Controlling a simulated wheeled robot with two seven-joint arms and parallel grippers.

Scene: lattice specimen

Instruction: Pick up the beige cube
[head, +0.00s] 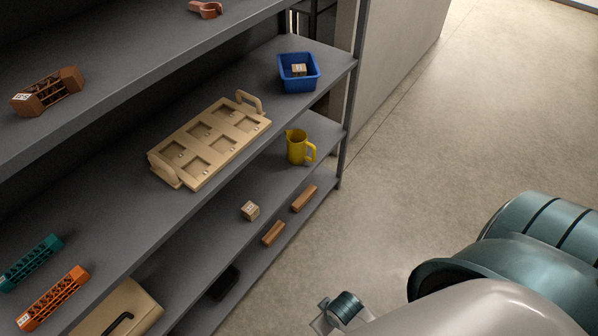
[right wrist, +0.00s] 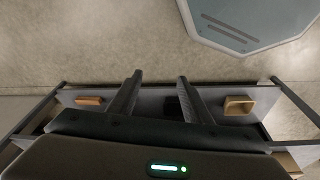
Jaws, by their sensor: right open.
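A small beige cube (head: 250,211) with dark markings sits on a lower shelf board, left of two brown wooden blocks. Another small beige block (head: 299,69) with markings lies inside a blue bin (head: 313,84) on the middle board. I cannot tell whether either one shows in the right wrist view. My right gripper (right wrist: 159,78) is open with nothing between its fingers, above the shelf edge and floor. It is well apart from the cubes in the head view, where my arm fills the lower right. My left gripper is not in view.
A wooden tray (head: 191,140) with square recesses stands on the middle board. A yellow jug (head: 297,147) and brown blocks (head: 304,198) are near the lower cube. A dark post (head: 352,100) bounds the shelf's right end. The floor right of it is clear.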

